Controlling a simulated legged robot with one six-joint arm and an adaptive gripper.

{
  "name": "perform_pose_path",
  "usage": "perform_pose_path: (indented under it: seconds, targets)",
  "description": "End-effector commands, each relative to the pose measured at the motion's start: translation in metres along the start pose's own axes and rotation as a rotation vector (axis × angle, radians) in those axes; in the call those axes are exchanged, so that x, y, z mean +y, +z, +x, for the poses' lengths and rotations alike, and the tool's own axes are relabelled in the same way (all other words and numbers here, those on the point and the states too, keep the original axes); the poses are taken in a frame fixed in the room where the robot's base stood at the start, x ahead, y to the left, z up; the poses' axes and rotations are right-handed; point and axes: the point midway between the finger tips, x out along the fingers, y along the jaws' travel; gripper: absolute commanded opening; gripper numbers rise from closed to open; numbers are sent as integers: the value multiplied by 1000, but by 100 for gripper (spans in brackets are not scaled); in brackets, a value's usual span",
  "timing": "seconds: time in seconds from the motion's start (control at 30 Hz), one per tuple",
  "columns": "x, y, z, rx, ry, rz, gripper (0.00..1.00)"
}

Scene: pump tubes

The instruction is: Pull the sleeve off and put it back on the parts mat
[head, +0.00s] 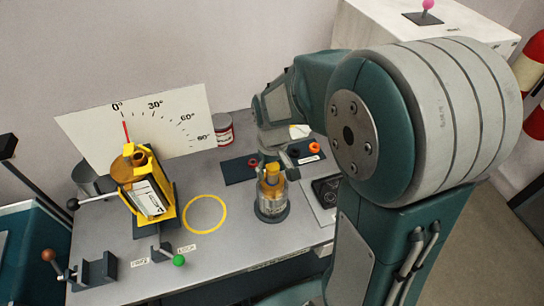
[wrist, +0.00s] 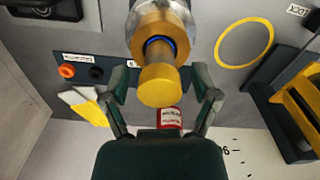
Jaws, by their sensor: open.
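A yellow cylindrical piece (wrist: 160,86), which looks like the sleeve, sits on top of an upright cylinder with a brass collar (wrist: 160,28); a blue ring shows between them. In the head view the yellow piece (head: 271,174) tops the clear and metal cylinder (head: 271,205) standing on the bench. My gripper (wrist: 160,80) is open, with one finger on each side of the yellow piece and visible gaps. It also shows in the head view (head: 269,163), at the cylinder's top. The dark parts mat (head: 239,170) lies behind, partly hidden by my arm; the wrist view shows part of it (wrist: 84,58).
An orange ring (wrist: 66,71) and a black ring (wrist: 95,73) lie on the mat. A red can (head: 223,131) stands behind. Left are a yellow circle (head: 205,198), a tilted yellow-framed unit (head: 165,212) and an angle board (head: 80,127). A green-knobbed lever (head: 178,260) is at the front.

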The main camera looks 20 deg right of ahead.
Motion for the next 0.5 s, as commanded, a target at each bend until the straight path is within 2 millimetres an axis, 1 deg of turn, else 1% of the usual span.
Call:
perform_pose_path:
  seconds: [0.03, 0.13, 0.43, 0.47, 0.5]
  targets:
    - [0, 1, 6, -3, -1, 0, 78]
    - [0, 1, 13, -2, -1, 0, 78]
    - [0, 0, 16, 0, 0, 0, 78]
    - [0, 0, 16, 0, 0, 0, 74]
    - [0, 0, 16, 0, 0, 0, 56]
